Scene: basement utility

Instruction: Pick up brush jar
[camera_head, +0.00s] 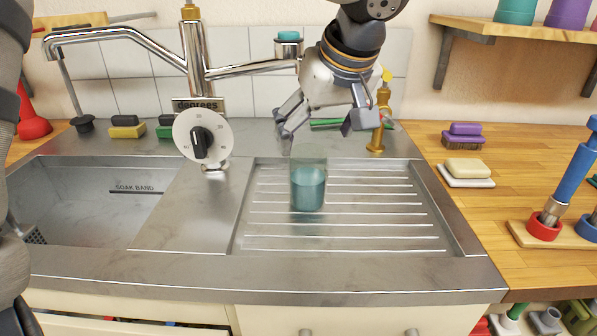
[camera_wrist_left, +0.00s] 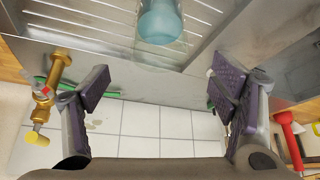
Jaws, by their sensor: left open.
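The brush jar (camera_head: 308,188) is a clear jar with teal liquid in its lower part. It stands upright on the ribbed steel drainboard (camera_head: 400,215). In the left wrist view the jar (camera_wrist_left: 160,22) shows at the top middle, beyond the fingertips and partly cut by the frame edge. My left gripper (camera_head: 320,128) is open and empty. In the head view it hangs just above the jar's rim and seems a little behind it, with the fingers spread wide and apart from the jar. My right gripper is not in view.
A brass tap (camera_head: 380,118) stands close beside the left gripper. A steel faucet (camera_head: 195,70) and a white dial (camera_head: 201,138) are to the left, near the sink basin (camera_head: 85,205). A soap bar (camera_head: 467,168) lies on the wooden counter at right. The drainboard around the jar is clear.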

